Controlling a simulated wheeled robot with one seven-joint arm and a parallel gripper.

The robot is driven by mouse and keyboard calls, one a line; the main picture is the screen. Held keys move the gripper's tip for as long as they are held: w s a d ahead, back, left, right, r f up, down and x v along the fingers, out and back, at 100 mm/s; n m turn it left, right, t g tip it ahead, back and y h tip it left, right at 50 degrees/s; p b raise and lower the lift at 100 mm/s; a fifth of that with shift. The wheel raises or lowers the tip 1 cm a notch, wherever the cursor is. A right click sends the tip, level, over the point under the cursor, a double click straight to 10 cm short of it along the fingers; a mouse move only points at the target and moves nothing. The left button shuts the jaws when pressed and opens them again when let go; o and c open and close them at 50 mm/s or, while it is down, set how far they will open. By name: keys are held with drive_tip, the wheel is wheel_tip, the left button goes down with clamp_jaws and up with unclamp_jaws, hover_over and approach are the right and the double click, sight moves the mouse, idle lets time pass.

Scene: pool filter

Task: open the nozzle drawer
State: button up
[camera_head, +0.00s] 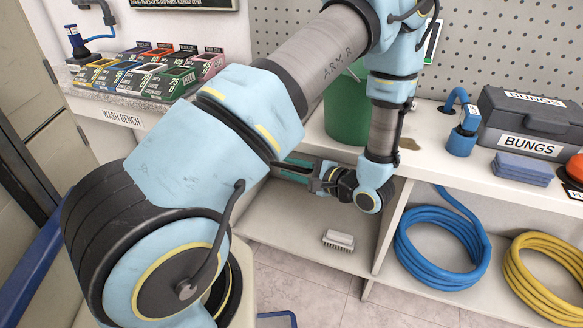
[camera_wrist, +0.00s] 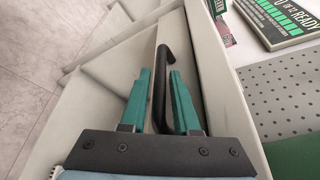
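In the wrist view a black bar handle (camera_wrist: 161,75) stands on a pale front panel, which I take to be the nozzle drawer; no label on it shows. My gripper (camera_wrist: 157,72) has its two teal fingers apart, one on each side of the handle, with a narrow gap visible on both sides. In the head view my gripper (camera_head: 298,168) is under the bench top, at the left of the open shelf space. My arm hides the handle and most of the drawer front there.
A green bucket (camera_head: 347,110) stands on the bench above. A blue hose coil (camera_head: 442,250) and a yellow one (camera_head: 545,278) sit further right. Boxes (camera_head: 150,72) line the wash bench at left.

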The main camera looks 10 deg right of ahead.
drive_tip(key=shift+c, duration=0.4)
clamp_jaws()
idle(0.9)
